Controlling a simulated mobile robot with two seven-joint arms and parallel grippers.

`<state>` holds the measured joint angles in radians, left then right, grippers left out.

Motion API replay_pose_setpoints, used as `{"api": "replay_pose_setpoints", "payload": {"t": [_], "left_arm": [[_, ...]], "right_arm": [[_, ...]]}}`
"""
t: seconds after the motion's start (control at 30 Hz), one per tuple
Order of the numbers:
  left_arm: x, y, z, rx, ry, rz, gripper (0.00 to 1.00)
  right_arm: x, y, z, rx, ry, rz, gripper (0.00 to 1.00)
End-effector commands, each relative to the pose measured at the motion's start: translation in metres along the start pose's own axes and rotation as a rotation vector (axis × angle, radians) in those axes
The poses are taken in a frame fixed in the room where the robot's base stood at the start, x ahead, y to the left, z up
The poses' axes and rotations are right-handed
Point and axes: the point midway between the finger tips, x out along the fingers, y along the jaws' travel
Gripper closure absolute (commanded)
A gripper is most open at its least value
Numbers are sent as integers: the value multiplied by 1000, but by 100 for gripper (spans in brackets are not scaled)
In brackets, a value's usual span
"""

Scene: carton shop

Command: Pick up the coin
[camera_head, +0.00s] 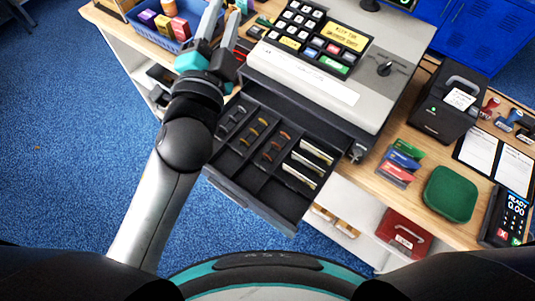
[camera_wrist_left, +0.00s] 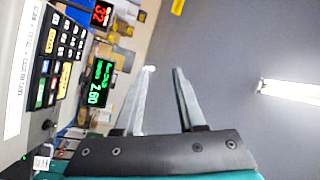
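Coins stand in rows in the open drawer (camera_head: 228,187) of the cash register (camera_head: 300,77): greyish ones (camera_head: 231,121) at the left, gold ones (camera_head: 253,132) in the middle and copper ones (camera_head: 275,147) farther right. No single loose coin can be made out. My left gripper (camera_head: 226,14) is beyond and above the drawer, left of the register, pointing away from the coins. Its two fingers are apart with nothing between them, as the left wrist view also shows (camera_wrist_left: 163,72). My right gripper is in neither view.
Pale note-like stacks (camera_head: 304,165) fill the drawer's right compartment. A blue basket of boxes (camera_head: 160,36) stands behind my left gripper. Right of the register are a black printer (camera_head: 447,108), coloured cards (camera_head: 401,160), a green pad (camera_head: 450,194) and a card terminal (camera_head: 507,216).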

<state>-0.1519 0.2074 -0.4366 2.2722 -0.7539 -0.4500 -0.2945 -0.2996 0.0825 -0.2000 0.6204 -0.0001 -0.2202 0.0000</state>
Motion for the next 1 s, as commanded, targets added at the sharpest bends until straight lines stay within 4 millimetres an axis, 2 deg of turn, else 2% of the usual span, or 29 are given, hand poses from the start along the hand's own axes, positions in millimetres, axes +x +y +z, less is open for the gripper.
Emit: {"api": "replay_pose_setpoints", "payload": {"t": [0.03, 0.1, 0.23, 0.3, 0.4, 0.5, 0.57, 0.63, 0.73, 0.87, 0.9, 0.97, 1.0], "left_arm": [[6, -12, -31, 94, 119, -59, 61], [5, -24, -73, 231, 280, -139, 61], [-12, -27, -147, 493, 579, -278, 61], [-28, -19, -181, 639, 740, -347, 61], [-56, 2, -219, 850, 971, -438, 61], [-87, 36, -241, 1067, 1203, -512, 61], [-104, 58, -246, 1198, 1342, -550, 61], [-122, 87, -243, 1351, 1506, -582, 61], [-141, 127, -223, 1573, 1743, -606, 61], [-152, 169, -173, 1855, 2054, -578, 61], [-152, 179, -154, 1940, 2151, -552, 61], [-149, 188, -123, 2060, 2293, -498, 61], [-145, 191, -103, -2019, -2251, 426, 61]], "right_arm": [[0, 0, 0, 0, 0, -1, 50], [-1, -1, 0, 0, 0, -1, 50], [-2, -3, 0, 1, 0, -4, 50], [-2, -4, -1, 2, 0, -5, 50], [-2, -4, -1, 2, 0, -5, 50], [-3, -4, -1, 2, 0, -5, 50], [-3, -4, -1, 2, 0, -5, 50], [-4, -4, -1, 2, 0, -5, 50], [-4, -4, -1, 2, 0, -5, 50], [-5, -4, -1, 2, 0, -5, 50], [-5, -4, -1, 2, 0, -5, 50], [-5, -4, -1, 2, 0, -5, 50], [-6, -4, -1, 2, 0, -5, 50]]}}
